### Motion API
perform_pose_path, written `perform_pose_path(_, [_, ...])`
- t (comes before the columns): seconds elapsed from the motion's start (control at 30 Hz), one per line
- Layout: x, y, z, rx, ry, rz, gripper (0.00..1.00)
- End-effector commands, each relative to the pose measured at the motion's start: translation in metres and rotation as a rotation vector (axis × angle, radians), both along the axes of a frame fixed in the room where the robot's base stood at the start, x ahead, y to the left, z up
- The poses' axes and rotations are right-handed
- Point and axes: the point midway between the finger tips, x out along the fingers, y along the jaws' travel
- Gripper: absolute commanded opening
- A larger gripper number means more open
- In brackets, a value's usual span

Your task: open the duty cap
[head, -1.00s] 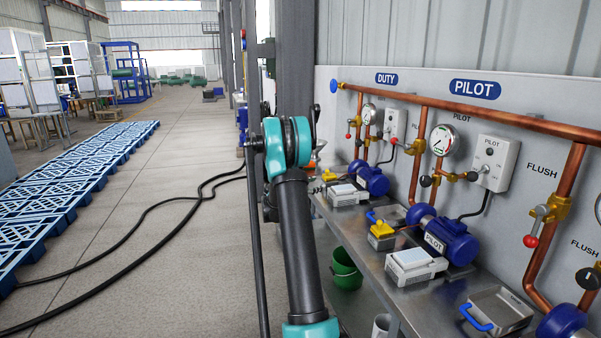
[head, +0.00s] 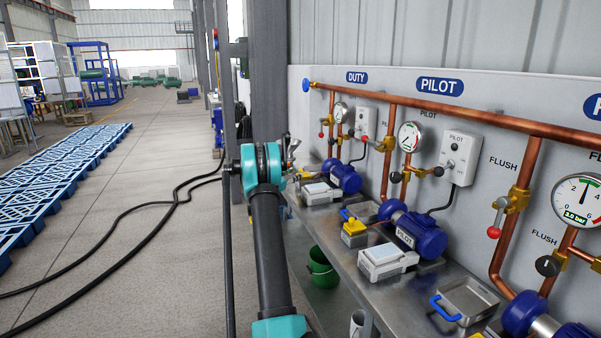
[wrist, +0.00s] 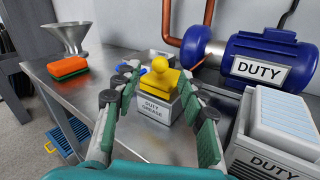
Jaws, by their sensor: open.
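In the wrist view, a small grey box (wrist: 157,112) with a label that seems to read "DUTY GREASE" stands on the metal bench. A yellow cap (wrist: 160,76) with a rounded knob sits on top of it, closed down as far as I can see. My gripper (wrist: 161,97) is open, with one finger left of the box and one right of it. Nothing is held between the fingers. I cannot tell whether either finger touches the box.
In the wrist view, a blue DUTY motor (wrist: 258,62) stands behind right, and a white ribbed DUTY unit (wrist: 272,130) stands close on the right. A funnel (wrist: 68,38) and an orange sponge (wrist: 68,67) are at left. The PILOT set, with its yellow cap (head: 354,226), is nearer me.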

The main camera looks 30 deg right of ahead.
Motion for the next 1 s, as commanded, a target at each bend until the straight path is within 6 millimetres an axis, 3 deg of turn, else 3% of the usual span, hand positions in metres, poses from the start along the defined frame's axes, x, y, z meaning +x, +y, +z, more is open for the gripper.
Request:
perform_pose_path(0.1, [0.008, -0.022, 0.000, 0.000, 0.000, -0.001, 0.41])
perform_pose_path(0.33, [0.018, -0.049, 0.000, 0.000, 0.000, 0.000, 0.41])
perform_pose_path(0.77, [0.021, -0.057, 0.000, 0.000, -0.001, 0.001, 0.41])
perform_pose_path(1.0, [0.021, -0.057, 0.000, 0.000, -0.001, 0.000, 0.12])
